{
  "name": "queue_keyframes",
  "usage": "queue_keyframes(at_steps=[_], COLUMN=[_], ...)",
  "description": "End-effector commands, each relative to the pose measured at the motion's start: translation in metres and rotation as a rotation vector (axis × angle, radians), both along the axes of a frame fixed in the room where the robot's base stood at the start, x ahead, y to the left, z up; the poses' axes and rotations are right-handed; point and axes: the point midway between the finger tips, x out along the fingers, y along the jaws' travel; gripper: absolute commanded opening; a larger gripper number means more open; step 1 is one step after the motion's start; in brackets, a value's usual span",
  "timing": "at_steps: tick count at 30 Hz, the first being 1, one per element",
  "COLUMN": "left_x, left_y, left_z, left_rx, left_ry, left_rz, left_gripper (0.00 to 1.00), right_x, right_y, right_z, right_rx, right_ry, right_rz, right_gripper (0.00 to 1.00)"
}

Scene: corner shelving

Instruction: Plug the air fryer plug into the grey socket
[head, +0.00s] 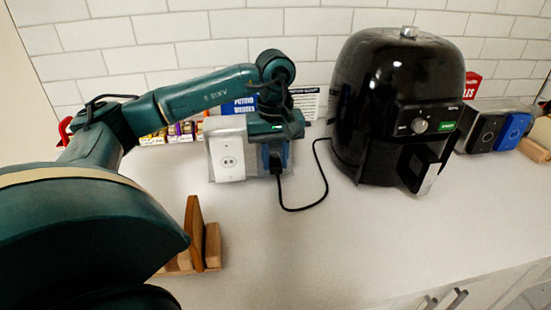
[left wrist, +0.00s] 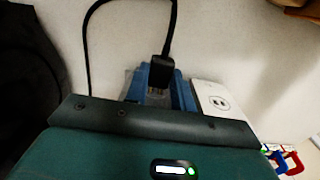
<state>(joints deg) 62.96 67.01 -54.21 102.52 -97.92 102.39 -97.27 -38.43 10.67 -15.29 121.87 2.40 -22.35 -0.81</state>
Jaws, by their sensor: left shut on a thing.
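The black air fryer (head: 400,95) stands on the counter, its black cord looping to the plug (head: 275,164). The plug also shows in the left wrist view (left wrist: 160,69). My left gripper (head: 272,158) is shut on the plug, between blue fingers. It is in front of the grey socket (head: 288,155), which the gripper mostly covers. In the left wrist view a grey edge shows beside the fingers. A white socket (head: 229,160) with an empty outlet stands directly to the left. My right gripper is out of view.
A wooden stand (head: 196,240) is at the counter's left front. Small boxes (head: 175,133) and a blue sign (head: 240,106) stand behind the sockets. Black and blue items (head: 495,131) sit right of the fryer. The front middle of the counter is clear.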

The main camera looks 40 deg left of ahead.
Motion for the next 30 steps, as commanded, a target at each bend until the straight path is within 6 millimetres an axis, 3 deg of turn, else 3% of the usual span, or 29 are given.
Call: queue_keyframes(at_steps=[18, 19, 28, 30], left_x=[0.0082, 0.0082, 0.0077, 0.0076], left_y=[0.0105, 0.0106, 0.0101, 0.0100], left_z=[0.0004, 0.0005, 0.0001, 0.0000], left_rx=[0.002, 0.002, 0.001, 0.001], left_ry=[-0.003, -0.003, -0.001, -0.001], left_rz=[0.002, 0.002, 0.001, 0.000], left_gripper=[0.02, 0.25, 0.50, 0.50], right_x=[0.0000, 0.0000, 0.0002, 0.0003], right_y=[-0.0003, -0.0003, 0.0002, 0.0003], right_z=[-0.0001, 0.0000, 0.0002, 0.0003], right_rx=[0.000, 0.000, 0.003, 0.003], right_ry=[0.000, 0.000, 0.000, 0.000], right_rz=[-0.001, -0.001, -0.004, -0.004], right_gripper=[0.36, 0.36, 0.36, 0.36])
